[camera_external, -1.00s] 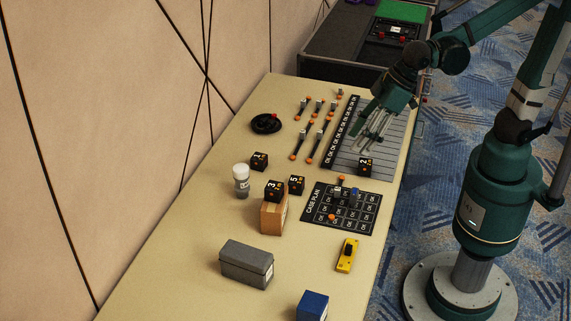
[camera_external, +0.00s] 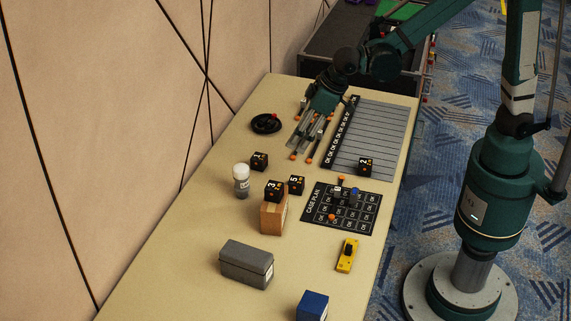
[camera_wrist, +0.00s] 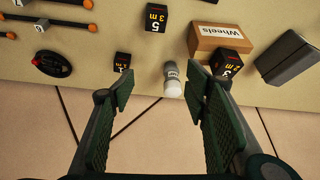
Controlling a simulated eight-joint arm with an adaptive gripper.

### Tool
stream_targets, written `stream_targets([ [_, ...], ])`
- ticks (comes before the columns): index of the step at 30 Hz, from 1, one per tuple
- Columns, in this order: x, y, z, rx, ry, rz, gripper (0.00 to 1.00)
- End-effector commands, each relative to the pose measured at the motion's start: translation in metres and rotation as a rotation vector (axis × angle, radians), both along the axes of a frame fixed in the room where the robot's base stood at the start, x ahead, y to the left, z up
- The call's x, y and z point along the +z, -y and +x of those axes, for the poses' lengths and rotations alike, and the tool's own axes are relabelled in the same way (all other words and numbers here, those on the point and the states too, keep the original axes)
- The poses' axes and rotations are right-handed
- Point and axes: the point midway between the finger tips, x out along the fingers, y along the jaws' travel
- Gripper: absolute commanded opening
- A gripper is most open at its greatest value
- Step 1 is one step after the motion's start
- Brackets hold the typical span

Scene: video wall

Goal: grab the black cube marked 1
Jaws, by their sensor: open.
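The black cube marked 1 (camera_external: 259,161) sits on the table left of the middle, near the wall side. It also shows in the wrist view as a small dark cube (camera_wrist: 122,61), just beyond the tip of the left finger. My gripper (camera_external: 304,149) is open and empty above the table, to the right of the cube and apart from it. In the wrist view its two fingers (camera_wrist: 160,88) stand wide apart, with the white-capped bottle (camera_wrist: 172,80) showing between them.
Cubes marked 3 (camera_external: 273,190) and 5 (camera_external: 296,185) are close by; the 3 is on a cardboard box (camera_external: 270,219). A black cable coil (camera_external: 265,123), orange-tipped rods (camera_external: 329,140), cube 2 (camera_external: 366,167) and a grey case (camera_external: 245,263) are around. The front-left table is clear.

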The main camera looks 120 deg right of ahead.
Motion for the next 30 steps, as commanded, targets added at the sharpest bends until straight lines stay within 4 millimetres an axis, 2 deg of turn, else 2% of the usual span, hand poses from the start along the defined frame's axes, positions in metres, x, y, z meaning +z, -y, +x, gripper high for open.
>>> stream_targets([
  [9, -0.035, 0.058, 0.024, -0.093, -0.021, 0.01, 0.46],
  [21, -0.089, 0.129, 0.04, -0.206, -0.044, 0.022, 0.46],
  [30, -0.113, 0.156, 0.043, -0.252, -0.054, 0.028, 0.46],
])
